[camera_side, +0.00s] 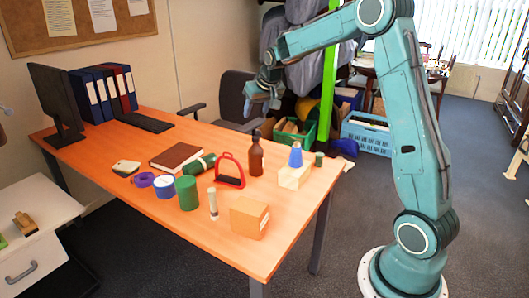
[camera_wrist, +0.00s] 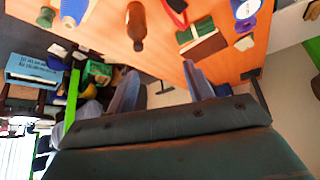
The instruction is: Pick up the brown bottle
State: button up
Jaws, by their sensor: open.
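The brown bottle (camera_side: 256,153) stands upright on the orange-brown desk (camera_side: 200,225), right of a red stirrup-shaped thing (camera_side: 230,171). It also shows in the wrist view (camera_wrist: 135,28) near the top, upside down in the picture. My gripper (camera_side: 262,100) is open and empty. It is in the air above and behind the bottle, clear of it, near the chair at the desk's back edge. In the wrist view the two fingers (camera_wrist: 162,85) are spread apart, with the bottle beyond them and left of centre.
Right of the bottle, a blue bottle (camera_side: 296,156) stands on a pale block (camera_side: 294,175), beside a small green cylinder (camera_side: 319,159). A cardboard box (camera_side: 249,217), green cylinder (camera_side: 187,193), blue-and-white roll (camera_side: 164,187) and brown book (camera_side: 176,156) are nearby. An office chair (camera_side: 236,98) stands behind the desk.

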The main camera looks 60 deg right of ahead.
jog(key=m, duration=0.1)
send_near(256, 137)
notch_tip(256, 137, up, 2)
jog(key=s+a, duration=0.1)
jog(key=a, duration=0.1)
jog(key=shift+s+d+r+h, duration=0.1)
jog(key=shift+d+r+h, duration=0.05)
jog(key=shift+r+h, duration=0.15)
jog(key=shift+f, duration=0.15)
jog(key=shift+x, duration=4.2)
jog(key=shift+f, duration=0.1)
jog(key=shift+x, duration=2.5)
grip_shut()
